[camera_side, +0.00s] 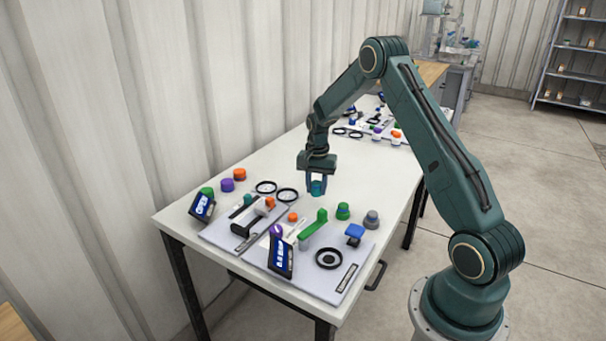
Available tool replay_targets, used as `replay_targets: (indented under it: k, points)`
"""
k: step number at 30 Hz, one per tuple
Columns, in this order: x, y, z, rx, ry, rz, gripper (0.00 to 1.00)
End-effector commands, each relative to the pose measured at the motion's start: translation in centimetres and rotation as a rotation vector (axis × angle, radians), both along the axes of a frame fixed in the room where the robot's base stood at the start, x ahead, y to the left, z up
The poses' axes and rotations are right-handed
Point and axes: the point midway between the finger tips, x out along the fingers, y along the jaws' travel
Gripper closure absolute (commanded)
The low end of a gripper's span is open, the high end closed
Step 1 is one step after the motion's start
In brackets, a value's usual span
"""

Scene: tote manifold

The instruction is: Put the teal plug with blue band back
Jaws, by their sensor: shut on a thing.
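My gripper (317,181) points down over the middle of the white table, behind the manifold boards. It is shut on a teal plug (316,188). The fingers cover the plug's sides, and its blue band is too small to make out. I cannot tell whether the plug's underside touches the table. The near manifold board (308,283) and the board to its left (222,232) lie in front of the gripper. A dark ring fitting (329,259) sits on the near board.
A green lever (313,225) and blue-topped valve (354,232) stand up from the near board. Green (343,210) and grey (371,219) plugs are to the right. Black rings (287,194) lie left of the gripper.

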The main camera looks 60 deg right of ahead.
Motion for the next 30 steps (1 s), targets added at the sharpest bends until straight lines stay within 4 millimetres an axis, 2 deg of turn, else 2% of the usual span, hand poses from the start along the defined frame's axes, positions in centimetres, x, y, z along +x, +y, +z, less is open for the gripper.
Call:
replay_targets:
  k: [12, 27, 28, 30]
  points:
    - [0.0, 0.0, -3.9, 0.002, 0.001, 0.000, 0.95]
    - [0.0, 0.0, -4.5, 0.000, 0.000, 0.000, 0.95]
    - [0.0, 0.0, -4.5, 0.000, 0.000, 0.000, 0.63]
    - [0.0, 0.0, -4.5, 0.000, 0.000, 0.000, 0.49]
